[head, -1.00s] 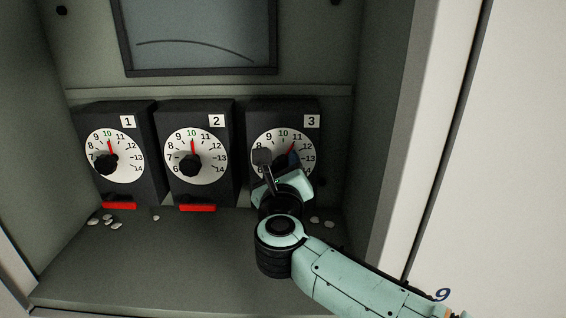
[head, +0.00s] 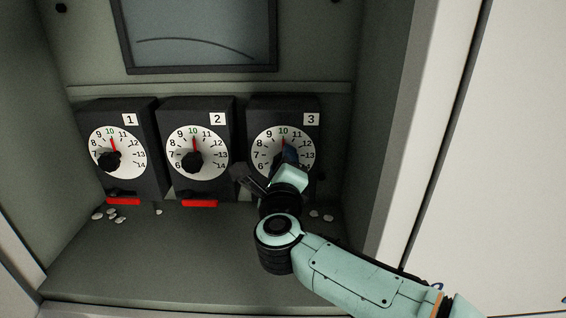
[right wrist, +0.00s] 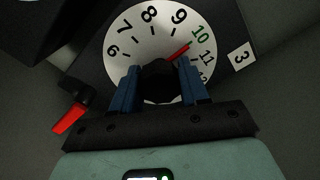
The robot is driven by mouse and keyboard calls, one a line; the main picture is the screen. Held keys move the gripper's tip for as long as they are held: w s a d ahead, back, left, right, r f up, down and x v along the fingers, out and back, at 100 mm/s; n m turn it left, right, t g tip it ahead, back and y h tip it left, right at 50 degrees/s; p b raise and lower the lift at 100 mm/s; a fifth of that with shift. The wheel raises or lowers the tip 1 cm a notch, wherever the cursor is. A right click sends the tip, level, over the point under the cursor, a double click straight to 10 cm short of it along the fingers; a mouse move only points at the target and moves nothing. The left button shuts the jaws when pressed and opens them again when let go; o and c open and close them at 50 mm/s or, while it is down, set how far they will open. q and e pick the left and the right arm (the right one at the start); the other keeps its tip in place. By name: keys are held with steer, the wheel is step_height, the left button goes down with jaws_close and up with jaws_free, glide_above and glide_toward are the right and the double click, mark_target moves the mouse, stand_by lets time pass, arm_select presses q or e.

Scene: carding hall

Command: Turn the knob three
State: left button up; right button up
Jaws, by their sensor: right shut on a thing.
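Knob three is a black knob (right wrist: 159,82) on a white numbered dial (right wrist: 128,40) on a dark box labelled 3 (head: 311,119). In the right wrist view its red pointer aims at about the green 10. My right gripper (right wrist: 160,84) is shut on this knob, one blue finger on each side. In the head view the right gripper (head: 288,160) covers the knob and the lower part of its dial (head: 268,140). A red-tipped lever (right wrist: 70,118) sits on the lower edge of box 3, clear of the fingers. My left gripper is not in view.
Boxes 1 (head: 128,121) and 2 (head: 216,119) stand to the left, their pointers near 10, with red levers below. Small pale bits (head: 113,214) lie on the cabinet floor (head: 170,260). The cabinet's right wall (head: 375,120) is close to box 3.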

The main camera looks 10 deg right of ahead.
stand_by(0.3)
steer(key=o, duration=1.1)
steer(key=shift+c, duration=0.2)
steer(key=shift+s, duration=0.1)
steer(key=shift+s+a, duration=0.15)
steer(key=shift+s, duration=0.15)
arm_select(q)
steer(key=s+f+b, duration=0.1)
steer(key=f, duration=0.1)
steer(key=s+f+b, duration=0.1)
steer(key=b, duration=0.1)
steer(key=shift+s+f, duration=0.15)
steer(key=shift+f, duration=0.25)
arm_select(e)
steer(key=v, duration=1.2)
steer(key=shift+s, duration=0.35)
